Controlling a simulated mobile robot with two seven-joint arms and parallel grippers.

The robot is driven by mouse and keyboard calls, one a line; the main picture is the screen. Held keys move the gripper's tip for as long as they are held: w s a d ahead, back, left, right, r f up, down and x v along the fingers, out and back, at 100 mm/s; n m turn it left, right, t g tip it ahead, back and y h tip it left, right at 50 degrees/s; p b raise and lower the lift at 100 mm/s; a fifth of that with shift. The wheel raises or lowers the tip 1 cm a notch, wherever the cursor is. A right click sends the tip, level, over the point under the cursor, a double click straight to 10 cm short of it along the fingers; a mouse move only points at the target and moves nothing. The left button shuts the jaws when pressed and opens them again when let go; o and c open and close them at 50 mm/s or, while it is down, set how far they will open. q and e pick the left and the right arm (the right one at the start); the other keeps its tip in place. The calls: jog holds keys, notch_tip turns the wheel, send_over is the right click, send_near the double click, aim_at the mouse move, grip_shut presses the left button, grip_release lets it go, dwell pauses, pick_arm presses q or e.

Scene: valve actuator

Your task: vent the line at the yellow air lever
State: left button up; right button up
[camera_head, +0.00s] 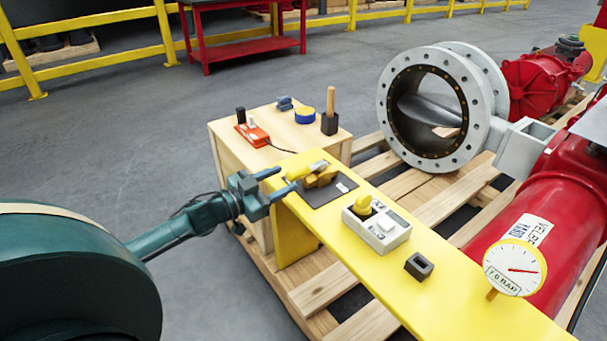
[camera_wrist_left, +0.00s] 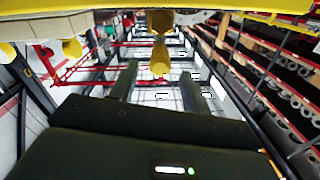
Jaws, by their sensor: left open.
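My left gripper (camera_head: 284,181) comes in from the left, just short of the lever. Its two fingers are apart, with nothing between them that I can see in the head view. In the left wrist view the yellow lever (camera_wrist_left: 159,58) shows ahead, centred between the spread fingers of my left gripper (camera_wrist_left: 157,88). I cannot tell whether they touch. My right gripper is out of view.
A pressure gauge (camera_head: 514,267) marked 7.0 BAR stands at the bench's right. A grey box with a yellow knob (camera_head: 377,223) and a small dark block (camera_head: 419,265) sit on the bench. A wooden crate (camera_head: 239,163) with tools stands behind; a large flanged valve (camera_head: 470,100) lies beyond.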

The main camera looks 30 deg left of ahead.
aim_at(309, 168)
pick_arm(q)
jog(key=b+x, duration=0.1)
jog(key=x, duration=0.6)
jog(key=shift+w+f, duration=0.1)
jog(key=shift+w, duration=0.05)
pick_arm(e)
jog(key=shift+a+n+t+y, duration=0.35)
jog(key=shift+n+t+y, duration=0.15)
pick_arm(q)
grip_shut()
jog(key=shift+d, duration=0.1)
